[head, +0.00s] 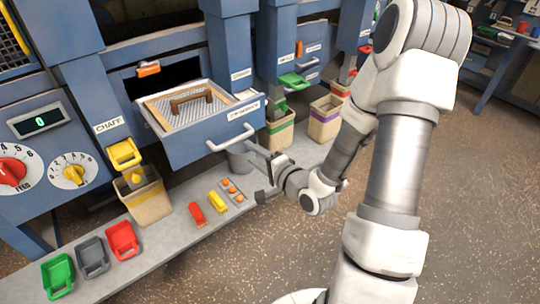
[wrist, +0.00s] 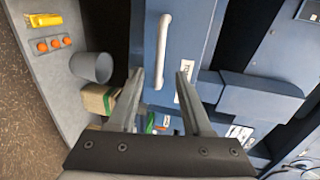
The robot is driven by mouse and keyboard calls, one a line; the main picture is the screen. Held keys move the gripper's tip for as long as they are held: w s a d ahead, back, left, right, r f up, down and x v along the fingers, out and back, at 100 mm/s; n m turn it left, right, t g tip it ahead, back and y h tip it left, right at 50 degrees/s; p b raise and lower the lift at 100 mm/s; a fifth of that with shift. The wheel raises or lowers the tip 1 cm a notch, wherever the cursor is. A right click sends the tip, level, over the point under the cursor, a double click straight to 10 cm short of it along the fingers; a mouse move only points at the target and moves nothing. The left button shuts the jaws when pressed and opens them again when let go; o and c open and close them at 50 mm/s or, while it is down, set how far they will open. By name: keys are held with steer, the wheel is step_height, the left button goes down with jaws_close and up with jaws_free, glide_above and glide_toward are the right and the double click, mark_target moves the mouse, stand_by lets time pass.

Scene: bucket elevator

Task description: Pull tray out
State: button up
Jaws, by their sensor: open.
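The blue tray (head: 205,145) sticks out of the machine like an open drawer, with a dark opening behind it. A mesh screen with a brown bridge-shaped grip (head: 191,100) lies inside. Its white bar handle (head: 231,137) is on the front face, beside a white label. In the wrist view the handle (wrist: 163,50) lies ahead of my gripper (wrist: 160,73), its near end lined up between the fingertips. My gripper (head: 256,169) is open and empty, to the lower right of the handle in the head view. It appears apart from the handle.
A grey cup (head: 240,160) stands under the tray, close to my gripper. A grey bench carries red and yellow scoops, several orange pieces, and green, grey and red bins (head: 122,240). A chaff bin (head: 148,200) is left; other bins stand right. Open floor lies at right.

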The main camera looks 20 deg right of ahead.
steer(key=p+v, duration=0.7)
steer(key=p, duration=0.2)
steer(key=shift+s+a, duration=0.1)
stand_by(0.6)
